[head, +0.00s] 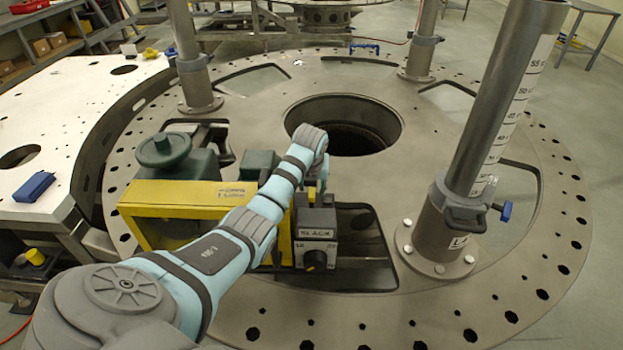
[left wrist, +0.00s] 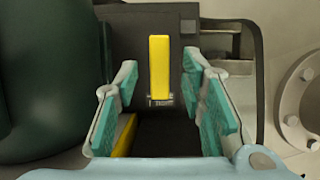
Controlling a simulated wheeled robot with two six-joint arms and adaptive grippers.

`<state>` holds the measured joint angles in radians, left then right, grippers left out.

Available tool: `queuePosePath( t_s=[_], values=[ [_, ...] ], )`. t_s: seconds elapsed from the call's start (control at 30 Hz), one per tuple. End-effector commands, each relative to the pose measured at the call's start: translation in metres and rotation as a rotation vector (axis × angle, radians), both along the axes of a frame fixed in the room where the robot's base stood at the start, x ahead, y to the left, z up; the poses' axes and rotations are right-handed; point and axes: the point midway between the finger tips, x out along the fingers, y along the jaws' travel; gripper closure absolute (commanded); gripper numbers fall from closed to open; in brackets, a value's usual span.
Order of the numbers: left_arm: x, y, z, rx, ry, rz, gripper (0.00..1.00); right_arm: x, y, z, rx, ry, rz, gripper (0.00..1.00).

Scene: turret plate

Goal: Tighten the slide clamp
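In the left wrist view a yellow bar-like handle (left wrist: 159,62) stands out on a dark block with a small label below it; it may be the slide clamp's lever, but I cannot read the label. My left gripper (left wrist: 160,82) is open, with one teal-padded finger on either side of the handle in the picture. I cannot tell how far beyond the fingertips it lies. In the head view my left arm reaches over the yellow-framed machine (head: 165,198), and the gripper (head: 321,184) is mostly hidden behind its wrist. My right gripper is out of view.
A grey box marked "SLACK" (head: 316,236) with a black knob sits on the machine's right. A green handwheel (head: 163,150) is at its left. A grey post (head: 500,110) with a scale and blue-knobbed clamp stands at right. The round plate (head: 450,300) has a large central hole.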

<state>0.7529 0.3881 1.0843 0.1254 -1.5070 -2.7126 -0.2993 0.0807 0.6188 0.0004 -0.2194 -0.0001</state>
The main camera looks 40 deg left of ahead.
Motion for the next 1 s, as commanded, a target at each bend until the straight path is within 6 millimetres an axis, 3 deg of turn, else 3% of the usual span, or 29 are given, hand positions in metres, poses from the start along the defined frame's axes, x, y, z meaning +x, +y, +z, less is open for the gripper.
queuePosePath(
  t_s=[0.2,0.4,1.0],
  values=[
    [-0.018,-0.013,0.056,0.002,-0.006,-0.002,0.63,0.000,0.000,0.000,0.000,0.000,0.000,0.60],
    [-0.030,-0.022,0.091,0.001,-0.003,0.000,0.63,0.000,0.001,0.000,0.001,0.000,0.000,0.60],
    [-0.031,-0.024,0.095,-0.003,-0.004,0.001,0.63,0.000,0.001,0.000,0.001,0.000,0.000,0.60]
  ],
)
